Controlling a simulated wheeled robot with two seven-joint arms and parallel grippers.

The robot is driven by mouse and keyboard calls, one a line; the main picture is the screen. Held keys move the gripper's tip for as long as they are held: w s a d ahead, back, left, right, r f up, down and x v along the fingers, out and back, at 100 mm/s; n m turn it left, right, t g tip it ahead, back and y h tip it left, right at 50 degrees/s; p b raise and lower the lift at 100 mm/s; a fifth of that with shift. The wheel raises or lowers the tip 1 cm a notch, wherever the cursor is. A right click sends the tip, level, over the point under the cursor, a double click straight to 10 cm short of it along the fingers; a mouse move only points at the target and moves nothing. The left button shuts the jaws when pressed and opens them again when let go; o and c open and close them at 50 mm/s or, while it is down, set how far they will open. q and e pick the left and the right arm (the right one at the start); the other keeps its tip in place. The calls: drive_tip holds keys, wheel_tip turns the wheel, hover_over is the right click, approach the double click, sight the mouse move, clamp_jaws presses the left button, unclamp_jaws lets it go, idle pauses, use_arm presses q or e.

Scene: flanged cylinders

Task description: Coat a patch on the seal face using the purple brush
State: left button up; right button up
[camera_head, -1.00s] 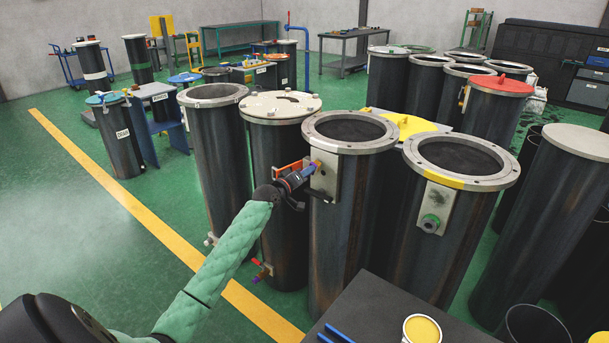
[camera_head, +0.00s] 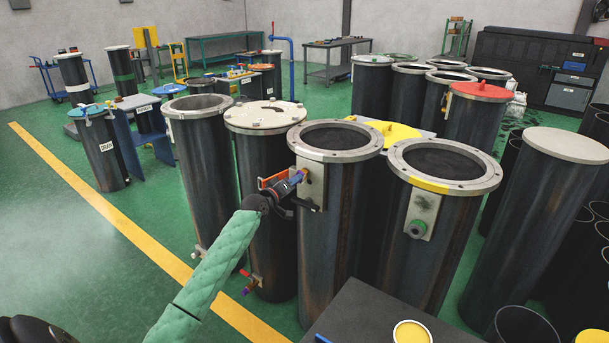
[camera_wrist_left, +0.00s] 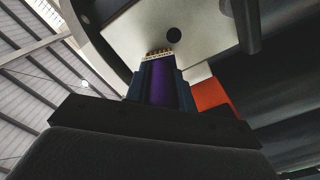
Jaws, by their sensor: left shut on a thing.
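In the left wrist view the purple brush (camera_wrist_left: 161,84) stands between the dark fingers. Its short bristles end over the pale plate (camera_wrist_left: 190,28), below a dark round hole. Whether they touch it I cannot tell. No coated patch can be made out. My right gripper is not in view.
An orange part (camera_head: 272,181) sits close beside the gripper. A dark table (camera_head: 365,318) with a yellow-topped tin (camera_head: 411,332) stands in front. Green floor is open at left.

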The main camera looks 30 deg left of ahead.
use_arm(q)
drive_tip(key=shift+w, duration=0.35)
idle(0.3)
drive_tip(key=shift+s+f, duration=0.1)
drive_tip(key=shift+f, duration=1)
drive_tip(key=shift+f, duration=1.1)
drive_tip(key=shift+f, duration=0.15)
drive_tip(key=shift+f, duration=0.95)
drive_tip(key=shift+r, duration=0.15)
